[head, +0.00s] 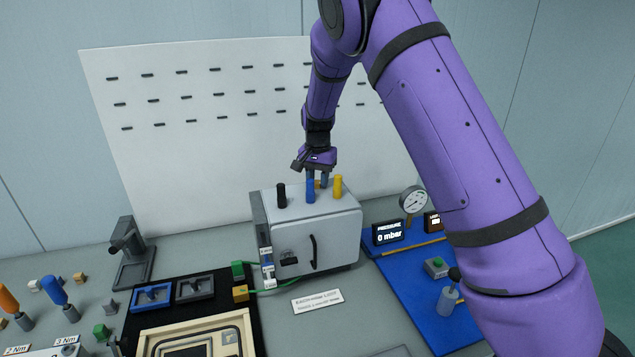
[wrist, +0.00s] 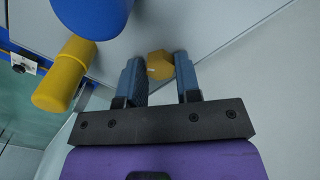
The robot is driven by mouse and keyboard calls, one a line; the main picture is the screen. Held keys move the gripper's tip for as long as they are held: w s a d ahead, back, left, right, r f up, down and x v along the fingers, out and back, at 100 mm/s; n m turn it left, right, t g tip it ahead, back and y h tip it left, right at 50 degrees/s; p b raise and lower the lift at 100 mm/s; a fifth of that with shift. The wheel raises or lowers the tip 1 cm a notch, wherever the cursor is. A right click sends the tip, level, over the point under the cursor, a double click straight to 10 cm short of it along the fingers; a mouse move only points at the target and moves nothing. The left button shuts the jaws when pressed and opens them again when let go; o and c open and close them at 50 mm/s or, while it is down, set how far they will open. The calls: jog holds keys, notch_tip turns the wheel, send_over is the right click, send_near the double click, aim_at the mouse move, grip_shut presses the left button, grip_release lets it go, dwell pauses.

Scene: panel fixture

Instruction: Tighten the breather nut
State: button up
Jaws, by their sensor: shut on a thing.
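The brass-yellow hex nut (wrist: 160,65) sits on the top face of the grey enclosure box (head: 335,230), near its back edge. My gripper (wrist: 160,78) is over the box top with its two blue-grey fingers on either side of the nut, shut on it. In the head view, my gripper (head: 318,178) reaches down behind the blue post, and only a sliver of the nut shows there.
A blue post (head: 310,191), a yellow post (head: 338,187) and a black post (head: 281,195) stand on the box close to my gripper. A white slotted panel (head: 220,130) rises behind. A gauge (head: 413,201) and a display reading 0 mbar (head: 388,233) stand right.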

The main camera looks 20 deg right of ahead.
jog(key=shift+m, duration=1.1)
jog(key=shift+m, duration=1.7)
jog(key=m, duration=0.3)
jog(key=shift+m, duration=1.9)
